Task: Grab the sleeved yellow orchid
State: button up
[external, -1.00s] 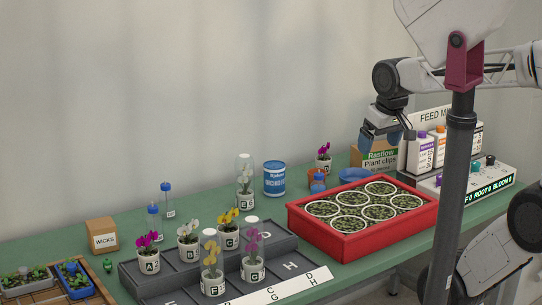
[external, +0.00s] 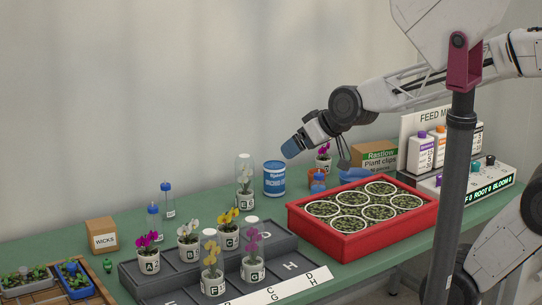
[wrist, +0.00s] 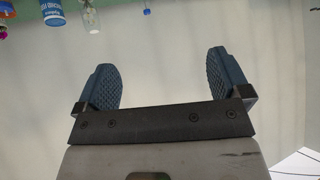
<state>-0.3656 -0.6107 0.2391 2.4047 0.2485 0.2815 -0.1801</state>
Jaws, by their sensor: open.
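The sleeved yellow orchid (external: 212,256) stands upright in a white pot inside a clear sleeve, in the front row of the grey tray (external: 186,283). My gripper (external: 291,148) is up in the air near the back wall, above the blue tin (external: 275,181), well above and to the right of the orchid. In the wrist view my gripper (wrist: 170,78) shows two blue pads wide apart with nothing between them. The yellow orchid cannot be made out in the wrist view.
An unsleeved yellow orchid (external: 228,232) stands behind it, and a sleeved pink orchid (external: 253,253) to its right. A sleeved white orchid (external: 245,182) stands behind the tray. A red crate (external: 341,244) of round pots lies to the right. The air above the tray is clear.

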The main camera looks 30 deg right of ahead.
jog(key=w+a+n+t+y, duration=0.1)
jog(key=a+t+y, duration=0.15)
jog(key=a, duration=0.75)
jog(key=t+y, duration=0.2)
jog(key=t, duration=0.3)
send_over(221, 250)
jog(key=v, duration=0.5)
jog(key=shift+n+h, duration=0.25)
jog(key=shift+n, duration=0.05)
notch_tip(221, 250, down, 23)
jog(key=shift+w+a+r, duration=0.1)
jog(key=shift+w+a, duration=0.1)
jog(key=shift+x, duration=1.35)
jog(key=shift+x, duration=2.6)
jog(key=shift+d+r, duration=0.1)
jog(key=shift+r, duration=0.1)
jog(key=shift+c, duration=0.2)
